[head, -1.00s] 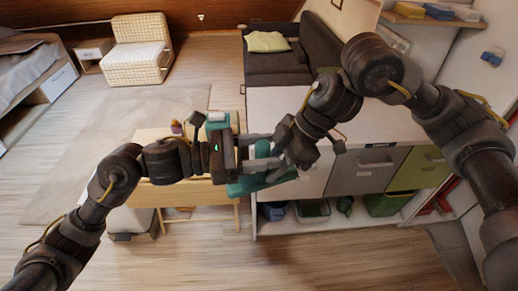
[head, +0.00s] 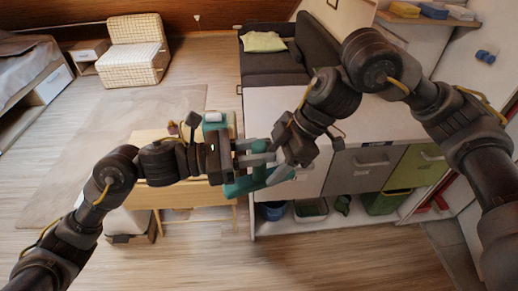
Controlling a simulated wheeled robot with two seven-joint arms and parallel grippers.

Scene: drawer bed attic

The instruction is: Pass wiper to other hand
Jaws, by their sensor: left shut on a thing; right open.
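The teal wiper (head: 262,181) is between my two grippers, in the middle of the head view. My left gripper (head: 257,151) comes in from the left and is shut on the wiper. My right gripper (head: 273,166) comes in from the right; it is open, with its fingers close to the wiper. The fingers of both grippers overlap in the picture, so the exact contact points are hidden. I cannot tell whether the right fingers touch the wiper.
A white-topped cabinet (head: 262,103) with grey and green drawers stands just behind my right gripper. A dark sofa (head: 272,62) stands further back.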

